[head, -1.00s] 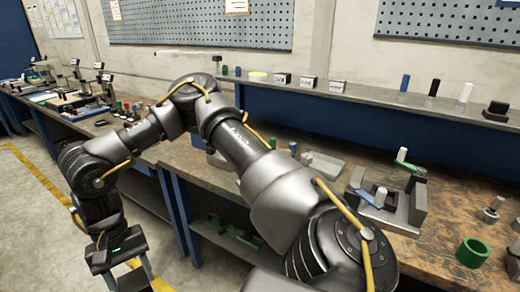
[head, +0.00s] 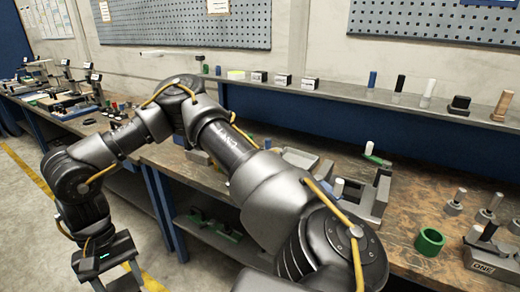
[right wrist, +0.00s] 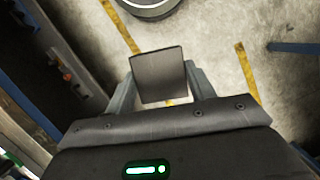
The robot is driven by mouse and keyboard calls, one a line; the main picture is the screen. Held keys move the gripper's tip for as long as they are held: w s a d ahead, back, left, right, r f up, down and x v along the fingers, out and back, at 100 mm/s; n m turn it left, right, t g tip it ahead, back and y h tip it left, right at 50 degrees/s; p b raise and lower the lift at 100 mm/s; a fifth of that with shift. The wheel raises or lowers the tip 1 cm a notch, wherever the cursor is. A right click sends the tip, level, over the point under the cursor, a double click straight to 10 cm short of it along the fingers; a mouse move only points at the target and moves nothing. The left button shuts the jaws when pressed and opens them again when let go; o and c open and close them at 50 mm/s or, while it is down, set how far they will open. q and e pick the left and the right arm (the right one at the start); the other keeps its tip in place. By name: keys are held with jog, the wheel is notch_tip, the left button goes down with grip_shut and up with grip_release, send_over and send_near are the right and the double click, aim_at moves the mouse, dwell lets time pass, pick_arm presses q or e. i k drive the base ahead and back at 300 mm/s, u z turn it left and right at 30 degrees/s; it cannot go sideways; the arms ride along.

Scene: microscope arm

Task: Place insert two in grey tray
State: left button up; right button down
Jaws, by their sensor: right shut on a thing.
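My right gripper (right wrist: 165,95) is shut on a dark square block (right wrist: 158,75) in the right wrist view, its flat face towards the camera, over the floor. I cannot tell from its look whether this is insert two. In the head view the right gripper's body (head: 105,262) hangs low at the left, above the floor; the block is not clear there. A low grey tray-like piece (head: 300,158) lies on the bench behind my arm, partly hidden. I cannot tell if it is the grey tray. My left gripper is not in view.
The wooden bench (head: 410,225) holds a grey fixture (head: 380,197), a green ring (head: 429,241), several grey pegged pieces (head: 455,202) and a grey block marked ONE (head: 487,266). A rear shelf (head: 360,95) carries small cylinders and blocks. The floor beneath the gripper is open.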

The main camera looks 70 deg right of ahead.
aim_at(296, 162)
jog(key=k, duration=0.25)
jog(key=z, duration=1.5)
jog(key=i, duration=0.35)
